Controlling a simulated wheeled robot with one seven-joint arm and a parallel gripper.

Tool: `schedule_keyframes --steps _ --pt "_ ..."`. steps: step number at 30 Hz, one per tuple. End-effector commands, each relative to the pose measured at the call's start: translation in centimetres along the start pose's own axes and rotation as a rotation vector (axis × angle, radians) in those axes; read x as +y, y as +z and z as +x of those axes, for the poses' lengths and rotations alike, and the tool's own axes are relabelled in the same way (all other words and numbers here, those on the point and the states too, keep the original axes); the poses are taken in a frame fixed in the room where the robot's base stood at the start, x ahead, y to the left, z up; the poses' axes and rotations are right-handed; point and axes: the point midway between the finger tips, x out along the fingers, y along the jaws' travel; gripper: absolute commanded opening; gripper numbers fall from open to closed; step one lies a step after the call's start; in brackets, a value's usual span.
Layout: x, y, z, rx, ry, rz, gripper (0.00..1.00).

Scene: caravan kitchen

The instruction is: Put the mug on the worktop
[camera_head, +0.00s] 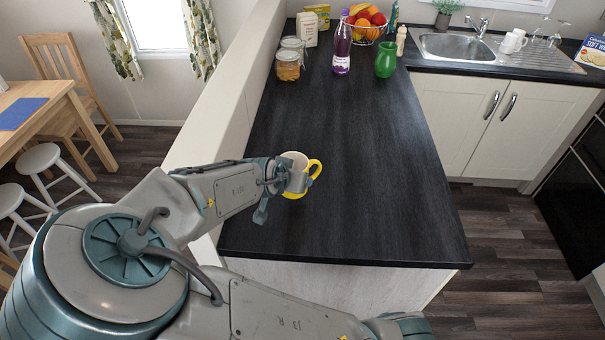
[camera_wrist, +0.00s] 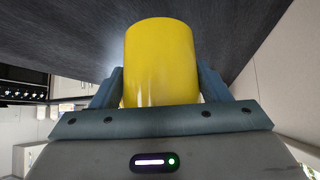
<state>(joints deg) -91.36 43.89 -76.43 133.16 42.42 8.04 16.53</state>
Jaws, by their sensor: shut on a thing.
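The yellow mug (camera_head: 314,169) with a pale inside is at my gripper (camera_head: 283,190), over the near left part of the dark worktop (camera_head: 350,200). In the wrist view the yellow mug (camera_wrist: 160,62) sits between the two fingers of my gripper (camera_wrist: 160,88), which are shut on it. The mug looks roughly upright in the head view, with its handle to the right. My gripper hides part of its left side. I cannot tell whether its base touches the worktop.
Jars (camera_head: 288,65), a purple bottle (camera_head: 341,48), a green jug (camera_head: 385,60) and a fruit bowl (camera_head: 366,24) stand at the worktop's far end. A sink (camera_head: 450,46) is at the back right. The worktop's middle and near right are clear. A low wall (camera_head: 228,95) borders its left side.

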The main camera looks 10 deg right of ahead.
Motion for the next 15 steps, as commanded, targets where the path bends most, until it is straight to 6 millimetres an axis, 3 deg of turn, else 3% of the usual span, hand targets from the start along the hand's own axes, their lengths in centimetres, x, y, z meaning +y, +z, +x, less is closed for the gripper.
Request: schedule_keyframes --steps 15 --pt "0.0 4.0 4.1 -0.001 0.002 0.002 0.33"
